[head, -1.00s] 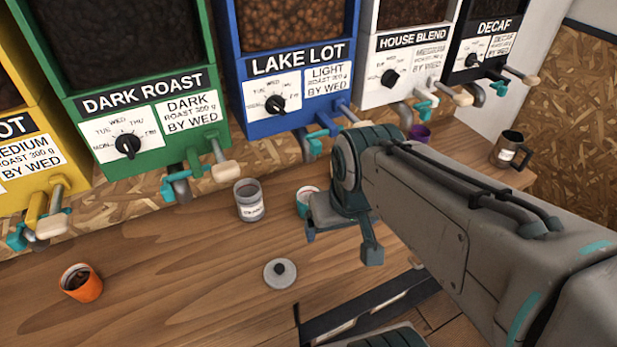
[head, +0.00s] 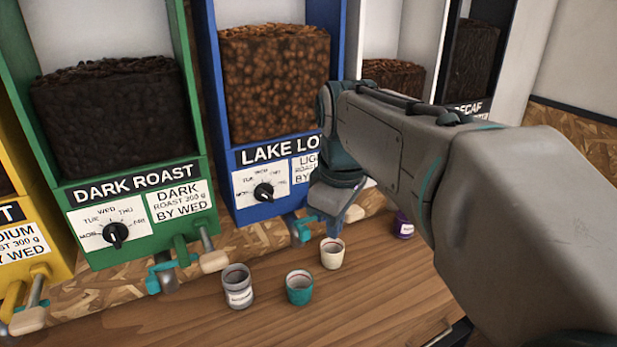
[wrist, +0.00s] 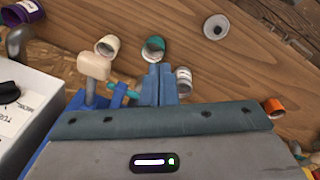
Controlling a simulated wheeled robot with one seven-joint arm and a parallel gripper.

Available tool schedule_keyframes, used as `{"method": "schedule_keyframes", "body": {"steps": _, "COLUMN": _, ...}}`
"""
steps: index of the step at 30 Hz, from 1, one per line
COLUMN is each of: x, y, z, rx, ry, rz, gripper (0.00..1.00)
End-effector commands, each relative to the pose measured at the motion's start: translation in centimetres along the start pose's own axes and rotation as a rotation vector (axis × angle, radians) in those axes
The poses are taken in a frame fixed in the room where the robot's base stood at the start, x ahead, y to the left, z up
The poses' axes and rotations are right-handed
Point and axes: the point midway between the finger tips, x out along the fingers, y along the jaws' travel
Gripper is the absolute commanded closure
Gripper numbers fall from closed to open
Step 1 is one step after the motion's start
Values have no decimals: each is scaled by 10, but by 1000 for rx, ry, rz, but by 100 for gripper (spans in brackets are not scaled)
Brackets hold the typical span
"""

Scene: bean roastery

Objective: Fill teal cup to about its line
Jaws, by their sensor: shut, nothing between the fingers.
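The teal cup (head: 299,289) stands upright on the wooden counter, and its pale inside shows a red line near the rim; I cannot make out beans in it. It also shows in the wrist view (wrist: 153,50), just beyond my fingertips. My gripper (wrist: 160,72) is shut and empty, in front of the blue LAKE LOT dispenser (head: 265,205). In the head view my arm hides part of that dispenser's front. Its teal spout part (head: 302,228) shows below it. In the wrist view a wooden-tipped lever (wrist: 94,66) stands left of my fingers, apart from them.
A cream cup (head: 332,254) and a grey labelled cup (head: 238,287) stand close around the teal cup. A purple cup (head: 403,226) is farther right. The green DARK ROAST dispenser (head: 140,215) is at left. A lid (wrist: 215,27) and an orange cup (wrist: 273,107) lie farther off.

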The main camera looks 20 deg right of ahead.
Motion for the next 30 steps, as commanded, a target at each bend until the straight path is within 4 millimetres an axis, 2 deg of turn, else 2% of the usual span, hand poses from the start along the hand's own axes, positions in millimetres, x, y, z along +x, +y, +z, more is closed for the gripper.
{"method": "schedule_keyframes", "body": {"steps": 3, "x": -19, "y": 20, "z": -8, "rx": -136, "ry": -15, "rz": -14, "gripper": 100}}
{"method": "schedule_keyframes", "body": {"steps": 18, "x": -87, "y": 87, "z": -26, "rx": -724, "ry": -48, "rz": -107, "gripper": 100}}
{"method": "schedule_keyframes", "body": {"steps": 24, "x": -106, "y": 106, "z": -28, "rx": -918, "ry": -44, "rz": -144, "gripper": 100}}
{"method": "schedule_keyframes", "body": {"steps": 30, "x": -115, "y": 115, "z": -27, "rx": -1021, "ry": -38, "rz": -165, "gripper": 100}}
